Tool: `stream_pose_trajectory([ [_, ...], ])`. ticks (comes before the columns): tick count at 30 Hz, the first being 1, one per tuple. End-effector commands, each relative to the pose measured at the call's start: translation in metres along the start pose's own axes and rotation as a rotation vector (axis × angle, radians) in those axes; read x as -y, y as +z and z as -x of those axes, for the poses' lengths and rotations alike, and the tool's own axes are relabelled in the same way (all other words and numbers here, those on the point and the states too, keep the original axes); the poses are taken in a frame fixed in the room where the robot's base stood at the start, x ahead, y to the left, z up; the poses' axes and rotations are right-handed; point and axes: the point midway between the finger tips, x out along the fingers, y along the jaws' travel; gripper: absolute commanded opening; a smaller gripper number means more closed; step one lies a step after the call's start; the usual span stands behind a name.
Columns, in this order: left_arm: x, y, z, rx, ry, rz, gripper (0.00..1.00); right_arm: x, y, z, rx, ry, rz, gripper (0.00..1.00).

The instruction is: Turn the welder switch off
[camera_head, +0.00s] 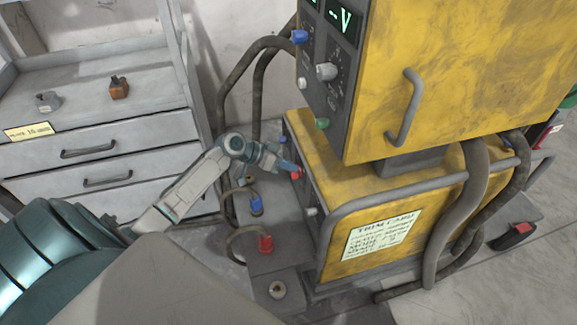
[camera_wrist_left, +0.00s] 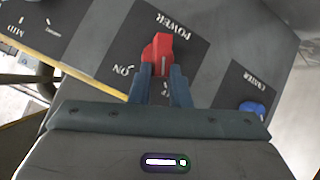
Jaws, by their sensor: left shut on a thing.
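The welder (camera_head: 320,185) is a yellow cabinet with a dark front panel. Its red switch (camera_wrist_left: 158,50) sits on a dark plate marked POWER in the left wrist view, with the word ON to its lower left. The lettering appears upside down there. A pale line on the switch runs toward my gripper. The red switch also shows in the head view (camera_head: 296,175), at the fingertips. My left gripper (camera_wrist_left: 162,82) is shut on the red switch, one finger on each side. My right gripper is not in view.
A yellow upper cabinet (camera_head: 450,70) with knobs overhangs the welder. A grey drawer unit (camera_head: 95,160) stands at left. Blue (camera_head: 256,207) and red (camera_head: 265,244) cable plugs are below my gripper.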

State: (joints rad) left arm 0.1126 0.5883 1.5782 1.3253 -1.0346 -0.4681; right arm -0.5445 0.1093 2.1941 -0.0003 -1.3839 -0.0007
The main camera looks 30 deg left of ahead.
Motion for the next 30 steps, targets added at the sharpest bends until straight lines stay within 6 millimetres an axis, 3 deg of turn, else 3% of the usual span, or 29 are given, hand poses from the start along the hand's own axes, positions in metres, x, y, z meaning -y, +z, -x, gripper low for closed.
stream_pose_trajectory([
  [15, 0.011, 0.000, -0.003, 0.067, 0.184, 0.280, 0.00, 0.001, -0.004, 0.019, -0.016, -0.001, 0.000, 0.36],
  [30, 0.012, 0.001, -0.003, 0.081, 0.219, 0.333, 0.00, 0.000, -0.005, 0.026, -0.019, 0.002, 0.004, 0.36],
])
